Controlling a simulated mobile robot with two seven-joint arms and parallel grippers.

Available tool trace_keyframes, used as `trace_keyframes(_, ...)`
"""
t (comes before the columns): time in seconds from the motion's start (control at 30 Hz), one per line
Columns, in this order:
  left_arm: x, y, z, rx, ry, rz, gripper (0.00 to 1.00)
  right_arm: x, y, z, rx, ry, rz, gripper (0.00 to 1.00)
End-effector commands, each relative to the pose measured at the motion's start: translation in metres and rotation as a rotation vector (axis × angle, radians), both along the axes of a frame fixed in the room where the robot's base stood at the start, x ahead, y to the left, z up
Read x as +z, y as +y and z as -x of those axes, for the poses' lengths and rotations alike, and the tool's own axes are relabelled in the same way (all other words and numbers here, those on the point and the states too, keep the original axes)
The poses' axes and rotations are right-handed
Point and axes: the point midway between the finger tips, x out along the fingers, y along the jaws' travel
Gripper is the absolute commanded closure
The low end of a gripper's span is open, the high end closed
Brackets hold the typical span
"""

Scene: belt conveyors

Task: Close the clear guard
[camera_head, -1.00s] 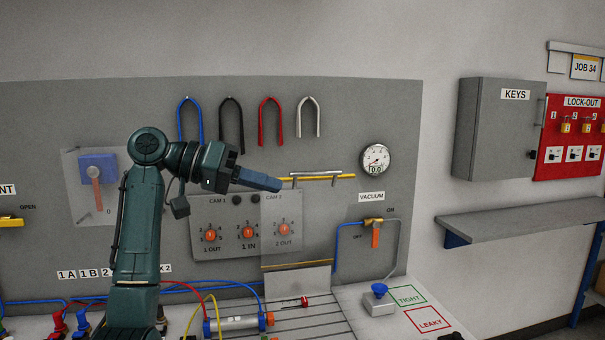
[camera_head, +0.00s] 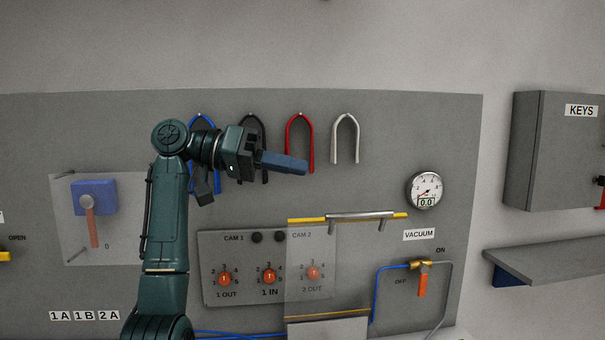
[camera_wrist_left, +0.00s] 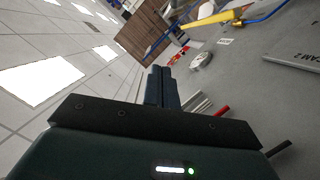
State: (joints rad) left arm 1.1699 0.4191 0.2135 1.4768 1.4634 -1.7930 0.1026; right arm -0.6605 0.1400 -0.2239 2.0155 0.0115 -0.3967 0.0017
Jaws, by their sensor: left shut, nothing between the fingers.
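The clear guard (camera_head: 328,285) is a see-through panel standing in front of the grey wall panel, over the 2 OUT dial. Its top edge is a yellow bar with a metal handle (camera_head: 360,216). A yellow bar (camera_wrist_left: 212,21) also shows in the left wrist view. My left gripper (camera_head: 303,167) is shut and empty. It points right, above and left of the handle, and is apart from it. The guard's lower part runs to the bottom of the head view. My right gripper is not in view.
Hooked blue, black, red (camera_head: 299,142) and white (camera_head: 345,138) shackles hang behind and beside my gripper. A gauge (camera_head: 426,190) and an orange-handled vacuum valve (camera_head: 422,280) are right of the guard. A grey key cabinet (camera_head: 560,150) and a shelf (camera_head: 550,260) are farther right.

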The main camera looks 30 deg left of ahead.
Motion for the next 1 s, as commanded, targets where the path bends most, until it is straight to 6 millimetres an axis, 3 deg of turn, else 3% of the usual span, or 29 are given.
trace_keyframes(0.4, -0.019, -0.076, -0.036, -0.002, 0.003, 0.001, 1.00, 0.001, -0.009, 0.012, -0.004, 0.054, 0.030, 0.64)
trace_keyframes(0.67, -0.047, -0.083, -0.021, 0.000, 0.003, 0.001, 1.00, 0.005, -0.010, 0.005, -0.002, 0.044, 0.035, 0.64)
trace_keyframes(1.0, -0.052, -0.084, -0.018, 0.000, 0.002, 0.000, 1.00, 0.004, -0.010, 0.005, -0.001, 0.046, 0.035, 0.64)
